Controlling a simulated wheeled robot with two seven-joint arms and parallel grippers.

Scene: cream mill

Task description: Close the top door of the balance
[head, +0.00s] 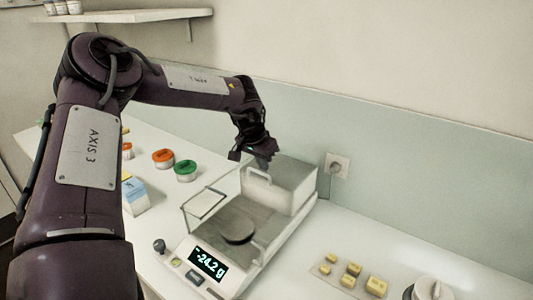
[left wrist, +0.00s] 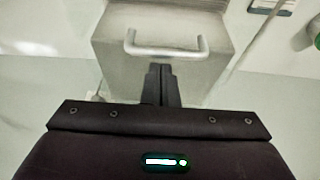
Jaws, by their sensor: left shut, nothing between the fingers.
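The balance (head: 268,250) stands on the white bench. Its display reads -24.2 g, and its round pan (head: 238,228) is seen through the open top of the weighing chamber. A pale handle (head: 257,176) sits at the front edge of the rear housing's top, and it also shows in the left wrist view (left wrist: 165,52). I cannot make out the top door's panel separately. My left gripper (head: 262,163) is shut and empty, pointing down right by the handle. In the left wrist view its fingertips (left wrist: 160,68) lie just below the handle bar. Contact is unclear.
A framed side panel (head: 203,204) juts out left of the balance. Lidded jars (head: 185,171) and a blue-white carton (head: 135,195) stand further left. Small brass weights (head: 353,270) lie at right. A wall socket (head: 337,166) is behind.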

